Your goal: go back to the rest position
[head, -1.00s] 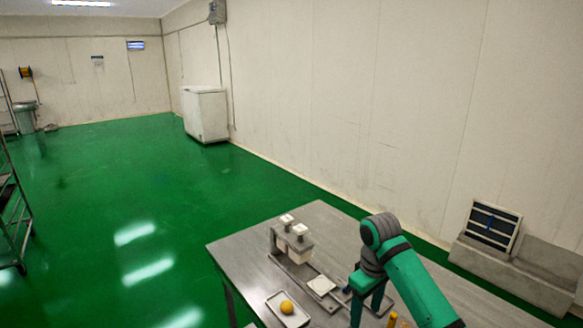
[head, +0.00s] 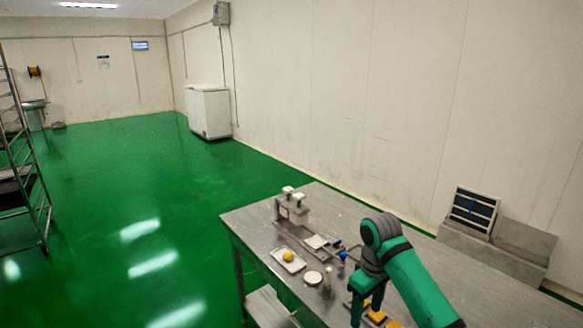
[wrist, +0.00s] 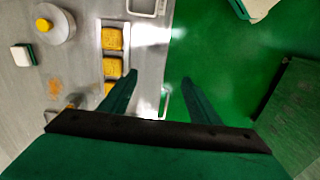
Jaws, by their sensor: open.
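My gripper (head: 366,303) hangs at the end of my green and grey arm at the lower right of the head view, over the steel table (head: 250,225). In the wrist view my gripper (wrist: 159,77) is open, with its two dark green fingers apart and nothing between them. The left finger overlaps the table edge beside a tray (wrist: 98,52) of yellow square pieces. The right finger is over the green floor (wrist: 215,55).
A wire rack (head: 42,200) stands at left and a white chest (head: 208,112) at the back. The floor between is clear.

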